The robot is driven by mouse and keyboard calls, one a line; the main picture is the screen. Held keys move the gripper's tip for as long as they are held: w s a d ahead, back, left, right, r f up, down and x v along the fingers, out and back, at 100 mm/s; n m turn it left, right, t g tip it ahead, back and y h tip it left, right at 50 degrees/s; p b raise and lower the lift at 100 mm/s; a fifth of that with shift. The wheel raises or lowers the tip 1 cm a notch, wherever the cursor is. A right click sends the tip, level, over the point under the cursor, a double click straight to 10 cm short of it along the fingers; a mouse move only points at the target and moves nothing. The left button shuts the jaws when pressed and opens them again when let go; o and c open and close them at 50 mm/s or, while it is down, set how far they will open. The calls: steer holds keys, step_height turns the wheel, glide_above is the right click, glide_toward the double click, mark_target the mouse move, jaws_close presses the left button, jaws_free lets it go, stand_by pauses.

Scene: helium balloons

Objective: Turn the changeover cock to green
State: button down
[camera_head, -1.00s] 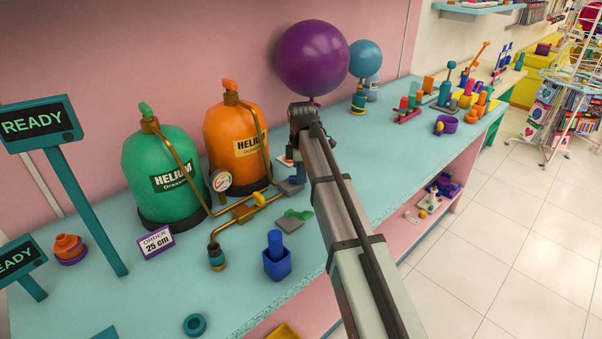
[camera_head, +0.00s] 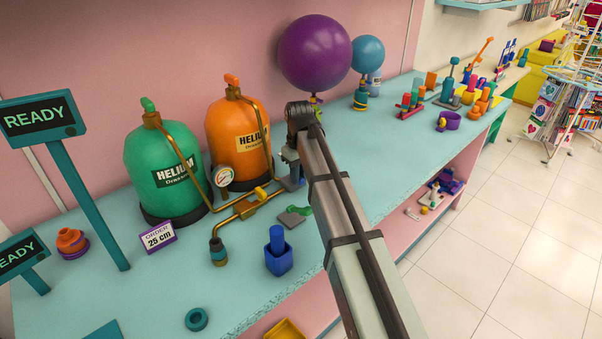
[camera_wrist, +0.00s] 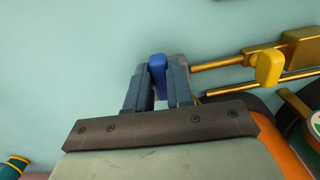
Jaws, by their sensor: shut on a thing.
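The changeover cock is a brass block on the pipework with a yellow lever (camera_head: 261,193), in front of the green cylinder (camera_head: 163,172) and the orange cylinder (camera_head: 238,143). In the wrist view the yellow lever (camera_wrist: 268,67) stands to the right of my fingers, apart from them. My gripper (camera_wrist: 157,75) is shut on a small blue piece (camera_wrist: 157,63) beside the end of a brass pipe; I cannot tell whether they join. In the head view my gripper (camera_head: 291,180) is partly hidden behind my arm, right of the cock. Which colour the lever points to is unclear.
A pressure gauge (camera_head: 223,176) sits between the cylinders. A grey plate with a green piece (camera_head: 294,216) lies just in front of my gripper. A blue cup (camera_head: 278,259) and an order sign (camera_head: 158,237) stand nearer the front. A purple balloon (camera_head: 314,52) floats behind.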

steer(key=m, duration=0.3)
steer(key=a+m, duration=0.1)
steer(key=shift+s+a+m, duration=0.1)
steer(key=shift+s+m, duration=0.2)
steer(key=shift+m, duration=0.1)
stand_by(0.5)
steer(key=c, duration=1)
jaws_free()
step_height(320, 180, up, 14)
steer(key=shift+f, duration=0.1)
